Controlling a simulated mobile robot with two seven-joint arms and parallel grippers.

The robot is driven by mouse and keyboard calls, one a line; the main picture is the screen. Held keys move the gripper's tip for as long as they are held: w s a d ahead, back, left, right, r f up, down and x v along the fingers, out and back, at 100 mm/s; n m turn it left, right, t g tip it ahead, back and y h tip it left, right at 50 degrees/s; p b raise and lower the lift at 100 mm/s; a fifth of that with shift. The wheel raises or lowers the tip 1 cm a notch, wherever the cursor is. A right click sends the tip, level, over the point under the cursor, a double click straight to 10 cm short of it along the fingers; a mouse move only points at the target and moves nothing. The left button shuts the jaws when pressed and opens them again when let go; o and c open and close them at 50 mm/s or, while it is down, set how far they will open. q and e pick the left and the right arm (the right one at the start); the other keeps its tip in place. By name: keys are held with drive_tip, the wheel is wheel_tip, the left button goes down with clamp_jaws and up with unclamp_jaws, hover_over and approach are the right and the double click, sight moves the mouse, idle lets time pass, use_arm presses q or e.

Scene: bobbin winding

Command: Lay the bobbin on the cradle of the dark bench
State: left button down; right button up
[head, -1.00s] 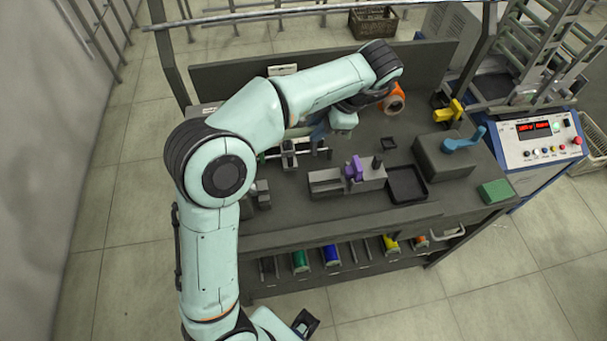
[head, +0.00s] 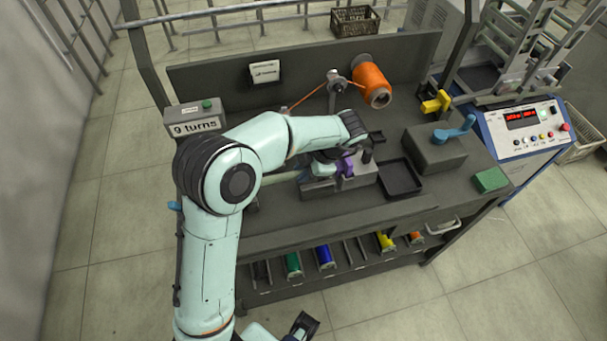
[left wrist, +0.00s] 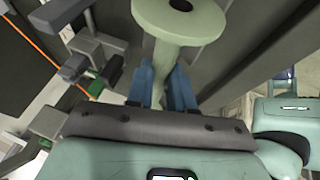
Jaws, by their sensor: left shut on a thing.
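In the left wrist view a pale green bobbin (left wrist: 180,18) with a round flange and a narrower barrel is between the blue fingers of my left gripper (left wrist: 163,88), which is shut on its barrel. In the head view this gripper (head: 323,168) is low over the grey block fixture (head: 320,190) with a purple part (head: 345,165); my arm hides most of the bobbin there. I cannot tell whether it touches the fixture, or which part is the cradle. The dark bench (head: 290,222) lies beneath.
An orange spool (head: 371,84) stands at the back, with orange thread running left. A black tray (head: 399,179), a grey box with a blue crank (head: 436,148) and a green block (head: 490,180) are to the right. A "9 turns" box (head: 195,122) stands at the left.

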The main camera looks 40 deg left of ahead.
use_arm(q)
drive_tip(key=shift+f, duration=0.75)
drive_tip(key=c, duration=1.3)
unclamp_jaws()
drive_tip(key=p+v, duration=0.2)
drive_tip(key=v, duration=1)
drive_tip(key=shift+p, duration=0.3)
